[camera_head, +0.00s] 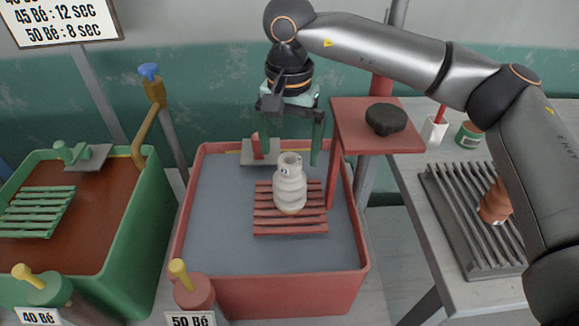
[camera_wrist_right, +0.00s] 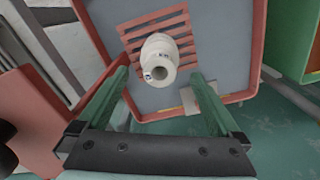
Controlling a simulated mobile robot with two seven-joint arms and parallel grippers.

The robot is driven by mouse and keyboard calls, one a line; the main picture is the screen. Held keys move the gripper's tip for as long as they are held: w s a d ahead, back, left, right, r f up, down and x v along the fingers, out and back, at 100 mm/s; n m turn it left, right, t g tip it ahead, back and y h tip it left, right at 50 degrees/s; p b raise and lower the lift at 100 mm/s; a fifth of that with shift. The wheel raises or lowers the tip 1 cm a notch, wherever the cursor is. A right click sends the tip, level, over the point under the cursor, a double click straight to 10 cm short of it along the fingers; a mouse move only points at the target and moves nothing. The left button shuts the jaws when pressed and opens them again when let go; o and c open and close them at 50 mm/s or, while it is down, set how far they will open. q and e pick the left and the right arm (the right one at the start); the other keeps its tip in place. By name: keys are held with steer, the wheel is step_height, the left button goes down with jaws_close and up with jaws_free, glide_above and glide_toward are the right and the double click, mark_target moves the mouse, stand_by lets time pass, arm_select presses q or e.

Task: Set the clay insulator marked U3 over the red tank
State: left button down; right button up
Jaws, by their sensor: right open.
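A pale cream insulator (camera_head: 290,188) with ribbed sides stands upright on the red slatted rack (camera_head: 262,222) over the red tank (camera_head: 270,290). It also shows in the right wrist view (camera_wrist_right: 159,56), with small dark marks that I cannot read. My right gripper (camera_head: 287,160) is open and empty, just behind and above the insulator. In the right wrist view its green fingers (camera_wrist_right: 160,73) are spread on either side of the insulator's near end, and I see no contact. An orange-brown insulator (camera_head: 495,203) stands on the grey rack at right, partly hidden by my arm. My left gripper is not in view.
A green tank (camera_head: 120,225) with a green rack (camera_head: 35,212) stands at left. A red stand (camera_head: 350,140) carries a dark lump (camera_head: 386,119) beside my right gripper. The grey rack (camera_head: 455,225) lies on the right table. Yellow-handled taps stand in front of the tanks.

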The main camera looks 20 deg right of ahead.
steer(key=shift+r, duration=2.65)
